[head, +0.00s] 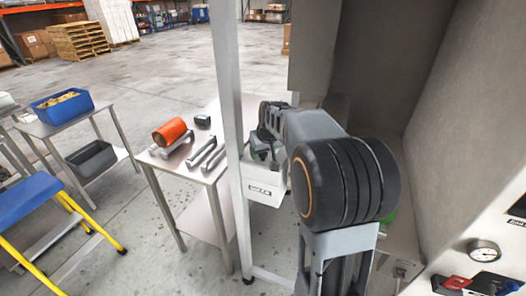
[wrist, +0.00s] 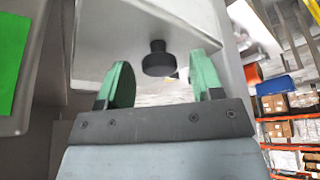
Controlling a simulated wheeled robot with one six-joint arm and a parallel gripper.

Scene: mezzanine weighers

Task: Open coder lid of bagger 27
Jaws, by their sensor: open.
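In the wrist view a pale box-like cover (wrist: 110,35), which looks like the coder lid, fills the upper middle. A round black knob (wrist: 158,60) sticks out from it. My gripper (wrist: 160,68) is open, with one green-padded finger on each side of the knob. Gaps show between the knob and both fingers, and nothing is held. In the head view a white box with a dark label (head: 262,188), likely the coder, hangs beside the metal post. My arm covers part of it and hides the knob and most of the gripper there.
A metal post (head: 232,140) stands just left of the arm, and a grey machine wall (head: 480,90) rises on the right. A side table holds an orange roll (head: 171,131) and metal bars (head: 205,156).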

